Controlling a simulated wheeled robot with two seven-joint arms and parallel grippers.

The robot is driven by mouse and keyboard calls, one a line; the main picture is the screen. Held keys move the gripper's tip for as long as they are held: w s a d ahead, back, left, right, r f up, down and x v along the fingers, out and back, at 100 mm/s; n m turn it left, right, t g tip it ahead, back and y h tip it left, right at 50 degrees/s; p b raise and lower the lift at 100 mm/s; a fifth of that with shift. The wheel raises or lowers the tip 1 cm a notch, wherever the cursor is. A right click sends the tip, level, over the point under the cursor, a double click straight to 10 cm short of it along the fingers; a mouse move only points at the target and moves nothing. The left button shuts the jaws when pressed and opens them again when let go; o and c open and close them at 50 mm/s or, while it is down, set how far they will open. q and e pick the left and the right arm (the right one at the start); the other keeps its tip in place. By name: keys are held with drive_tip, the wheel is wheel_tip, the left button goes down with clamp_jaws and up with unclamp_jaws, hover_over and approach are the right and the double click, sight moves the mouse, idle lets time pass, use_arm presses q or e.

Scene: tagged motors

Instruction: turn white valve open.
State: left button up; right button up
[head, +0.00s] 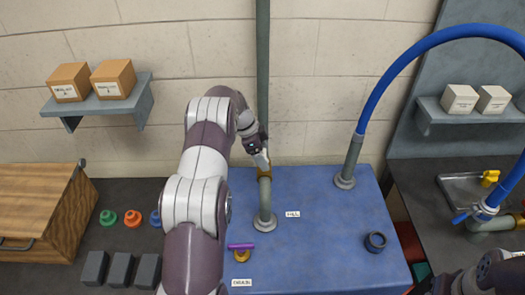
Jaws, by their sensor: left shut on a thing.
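My left gripper (262,158) reaches over the blue bench top to the vertical grey pipe (264,192). It is shut at a brass valve body (264,173) on this pipe. A whitish piece at the fingertips seems to be the white valve's handle, but the gripper hides most of it and I cannot tell its angle. A label that seems to read FILL (293,214) lies right of the pipe's foot. My right gripper is not in view; only part of my right arm shows at the lower right.
A purple-handled valve (241,246) sits low in front of the pipe. A blue hose (400,62) arches on the right to a blue-handled valve (462,215). A dark ring (375,241) lies on the blue bench top (335,255). A wooden crate (45,205) stands at left.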

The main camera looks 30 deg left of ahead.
use_arm(q)
drive_tip(key=o, duration=0.8)
drive_tip(key=p+v, duration=1.2)
drive_tip(key=shift+r, duration=0.4)
drive_tip(key=shift+s+f, duration=0.1)
